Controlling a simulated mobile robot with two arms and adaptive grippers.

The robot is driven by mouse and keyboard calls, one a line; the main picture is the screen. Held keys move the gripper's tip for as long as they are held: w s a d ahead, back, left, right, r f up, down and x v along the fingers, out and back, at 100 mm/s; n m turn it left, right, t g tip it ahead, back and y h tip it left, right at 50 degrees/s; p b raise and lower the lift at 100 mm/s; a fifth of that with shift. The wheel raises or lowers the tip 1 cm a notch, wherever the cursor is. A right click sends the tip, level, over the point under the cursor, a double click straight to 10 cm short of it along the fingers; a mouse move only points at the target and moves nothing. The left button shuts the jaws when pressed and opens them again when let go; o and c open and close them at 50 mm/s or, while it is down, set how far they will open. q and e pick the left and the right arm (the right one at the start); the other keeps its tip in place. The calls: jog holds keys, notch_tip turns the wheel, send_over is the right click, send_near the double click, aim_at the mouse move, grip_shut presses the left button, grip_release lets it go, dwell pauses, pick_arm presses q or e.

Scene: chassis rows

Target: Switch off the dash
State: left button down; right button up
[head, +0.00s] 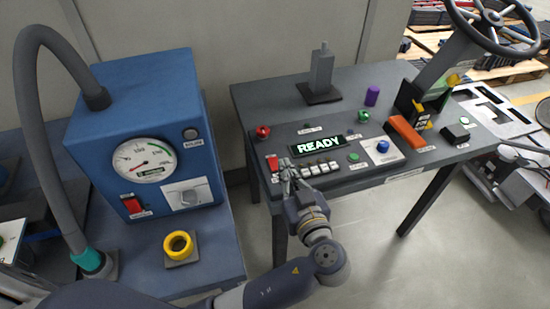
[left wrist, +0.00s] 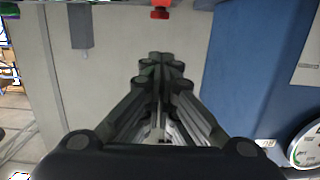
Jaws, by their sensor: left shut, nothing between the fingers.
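The dash is a dark console (head: 335,172) on a grey table, with a lit display (head: 316,146) reading READY in green. A red rocker switch (head: 272,163) sits at its left end, and a row of pale buttons (head: 318,169) lies below the display. My left gripper (head: 286,172) is shut and empty at the console's left front, close beside the red switch; I cannot tell if it touches. In the left wrist view its closed fingers (left wrist: 162,75) point ahead, with a red knob (left wrist: 160,13) beyond.
A steering wheel (head: 492,20) rises at upper right.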

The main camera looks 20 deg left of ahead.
pick_arm(q)
jog(key=p, duration=0.2)
send_over(274, 168)
jog(key=shift+f, duration=0.35)
notch_tip(274, 168, down, 3)
jog(key=shift+d+r+p, duration=0.1)
jog(key=shift+p, duration=0.2)
jog(key=shift+w+f, duration=0.1)
jog(key=shift+f, duration=0.7)
